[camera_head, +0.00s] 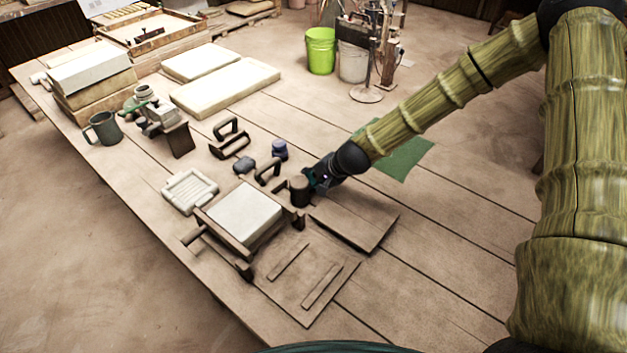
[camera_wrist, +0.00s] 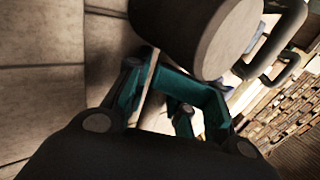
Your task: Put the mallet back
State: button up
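The mallet (camera_head: 299,190) shows as a dark, thick cylinder on the table, to the right of the white slab. In the wrist view a large dark cylinder with a grey end face, which looks like the mallet's head (camera_wrist: 231,38), fills the top middle. My gripper (camera_head: 320,179) is low over the table at the mallet's right side, very close to it. In the wrist view the teal fingers of my gripper (camera_wrist: 158,78) lie just below the cylinder. The handle is mostly hidden, and I cannot tell whether the fingers grip it.
A white slab (camera_head: 245,214) in a wooden press frame stands left of the mallet. A flat board (camera_head: 355,222) lies to the right, with a green mat (camera_head: 405,157) behind. Dark-handled tools (camera_head: 231,144) and a blue jar (camera_head: 279,150) stand farther back.

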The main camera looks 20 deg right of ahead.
jog(key=o, duration=0.5)
jog(key=shift+r, duration=0.25)
jog(key=shift+s+d+r, duration=0.1)
jog(key=shift+r, duration=0.1)
jog(key=shift+v, duration=5.7)
